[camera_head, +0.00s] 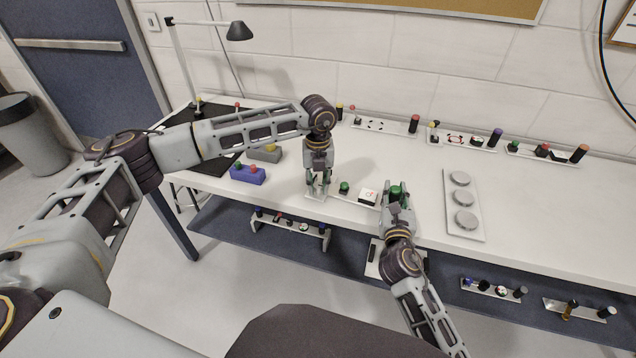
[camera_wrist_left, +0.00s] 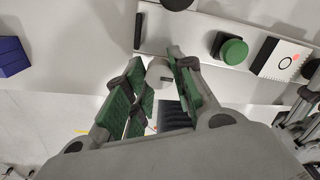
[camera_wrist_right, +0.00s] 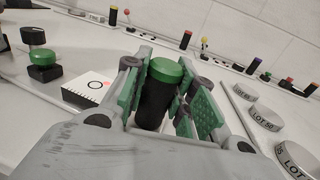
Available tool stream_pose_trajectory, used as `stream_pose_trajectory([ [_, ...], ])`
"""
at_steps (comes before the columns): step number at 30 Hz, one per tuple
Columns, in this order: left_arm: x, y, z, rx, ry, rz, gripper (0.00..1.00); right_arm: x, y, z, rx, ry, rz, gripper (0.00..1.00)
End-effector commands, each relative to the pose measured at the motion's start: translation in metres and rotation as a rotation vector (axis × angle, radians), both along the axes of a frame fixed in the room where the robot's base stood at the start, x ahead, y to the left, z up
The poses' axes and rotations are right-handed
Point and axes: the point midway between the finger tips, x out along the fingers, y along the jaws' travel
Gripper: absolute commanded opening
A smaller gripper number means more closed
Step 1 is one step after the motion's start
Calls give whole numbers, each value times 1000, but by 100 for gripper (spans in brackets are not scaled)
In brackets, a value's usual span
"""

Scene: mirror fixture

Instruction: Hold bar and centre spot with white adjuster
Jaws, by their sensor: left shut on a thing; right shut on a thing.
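A white bar fixture (camera_wrist_left: 207,47) lies near the table's front edge. My left gripper (camera_head: 318,190) is shut on its white adjuster (camera_wrist_left: 158,70), a short pale cylinder between the fingers in the left wrist view. A green-topped block (camera_wrist_left: 232,52) and a white card with a ring (camera_wrist_left: 285,61) sit further along the bar. The card also shows in the right wrist view (camera_wrist_right: 92,90). My right gripper (camera_head: 397,194) is shut on a black post with a green cap (camera_wrist_right: 156,92) at the bar's right end, beside the card. I cannot make out the spot within the ring.
A plate with several round discs (camera_head: 463,205) lies to the right. A purple block (camera_head: 248,175) and a grey block (camera_head: 264,153) stand to the left. Similar fixtures (camera_head: 460,137) line the back, and others sit on the lower shelf (camera_head: 300,228). Clear table lies behind my grippers.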

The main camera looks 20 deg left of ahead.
Motion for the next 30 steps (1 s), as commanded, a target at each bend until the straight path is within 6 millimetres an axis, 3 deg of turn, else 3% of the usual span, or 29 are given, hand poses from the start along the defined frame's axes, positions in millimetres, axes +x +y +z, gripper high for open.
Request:
stream_pose_trajectory([
  [18,0,0,1,0,-1,-245,1,0,-1,-1,-1,1,-2,0],
  [29,0,0,1,0,-1,-256,1,0,-1,-1,-1,1,-2,0],
  [30,0,0,1,0,-1,-256,30,0,-1,-1,-1,1,-2,0],
])
